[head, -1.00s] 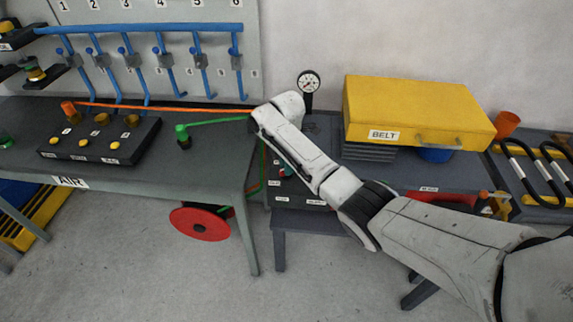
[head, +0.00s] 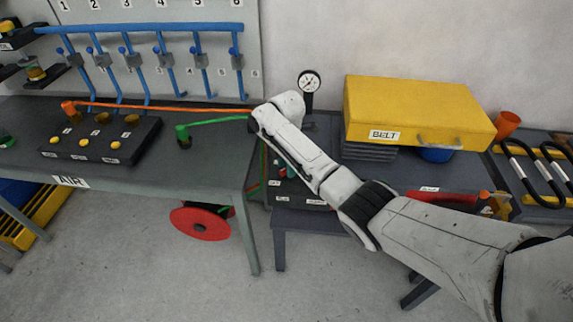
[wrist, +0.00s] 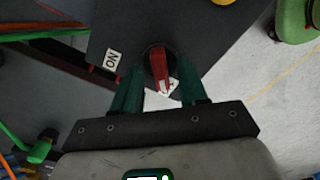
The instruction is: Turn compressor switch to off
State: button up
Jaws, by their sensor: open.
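The red switch lever (wrist: 159,66) shows in the wrist view on a dark panel (wrist: 120,28). A white label (wrist: 112,60) left of it reads "ON", upside down in this view. A second white label (wrist: 165,88) near the lever's lower end is partly covered and I cannot read it. My gripper (wrist: 160,78) is open, with one green finger on each side of the lever. I cannot tell whether either finger touches it. In the head view my arm hides the gripper and the switch.
The workbench marked "AIR" (head: 195,172) stands left, with orange and green hoses across its top. A red reel (head: 200,222) hangs below it. The yellow "BELT" box (head: 410,110) and a gauge (head: 308,82) stand close to my arm. A rounded green object (wrist: 296,18) is top right in the wrist view.

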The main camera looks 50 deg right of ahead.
jog(key=shift+r, duration=0.1)
notch_tip(320, 180, up, 11)
jog(key=b, duration=0.1)
jog(key=shift+f, duration=0.2)
dwell(0.6)
